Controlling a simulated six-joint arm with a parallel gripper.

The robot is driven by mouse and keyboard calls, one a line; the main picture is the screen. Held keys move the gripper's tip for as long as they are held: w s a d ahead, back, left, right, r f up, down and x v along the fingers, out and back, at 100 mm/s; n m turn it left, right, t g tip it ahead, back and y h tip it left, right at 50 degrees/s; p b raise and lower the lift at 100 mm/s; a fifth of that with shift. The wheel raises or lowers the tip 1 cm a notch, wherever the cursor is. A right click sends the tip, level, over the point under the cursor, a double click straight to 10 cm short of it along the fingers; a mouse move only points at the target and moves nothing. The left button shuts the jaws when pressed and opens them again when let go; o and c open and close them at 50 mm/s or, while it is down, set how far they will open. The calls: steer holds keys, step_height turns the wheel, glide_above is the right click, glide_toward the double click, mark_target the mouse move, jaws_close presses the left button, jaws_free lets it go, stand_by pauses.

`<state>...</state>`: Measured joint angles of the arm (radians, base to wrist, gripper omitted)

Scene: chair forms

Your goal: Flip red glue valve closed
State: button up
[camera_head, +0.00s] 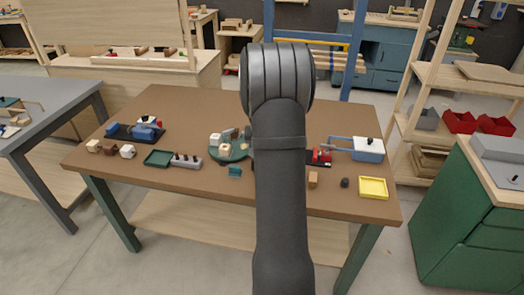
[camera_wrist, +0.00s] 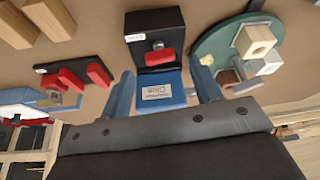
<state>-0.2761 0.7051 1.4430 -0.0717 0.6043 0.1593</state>
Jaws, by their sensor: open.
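In the wrist view a black block (camera_wrist: 155,26) stands on the brown tabletop with a small white label. A short red lever (camera_wrist: 160,57) lies crosswise on it by a metal peg; it looks like the glue valve. A blue block (camera_wrist: 157,90) with a white label, its text upside down and hard to read, adjoins the black block. My gripper (camera_wrist: 162,80) is open, with one blue finger on each side of the blue block and short of the lever. Contact cannot be told. In the head view my arm hides the valve and the gripper.
In the wrist view a round green plate (camera_wrist: 232,42) with white blocks lies right, and a black base (camera_wrist: 72,76) with red pieces lies left. Wooden blocks (camera_wrist: 50,17) sit upper left. In the head view a yellow tray (camera_head: 373,187) is at the table's right.

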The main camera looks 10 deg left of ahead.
steer(key=shift+x, duration=1.55)
steer(key=c, duration=1)
steer(key=shift+m, duration=0.3)
steer(key=shift+a+m+h, duration=0.1)
steer(key=shift+m+h, duration=0.3)
steer(key=shift+m, duration=0.3)
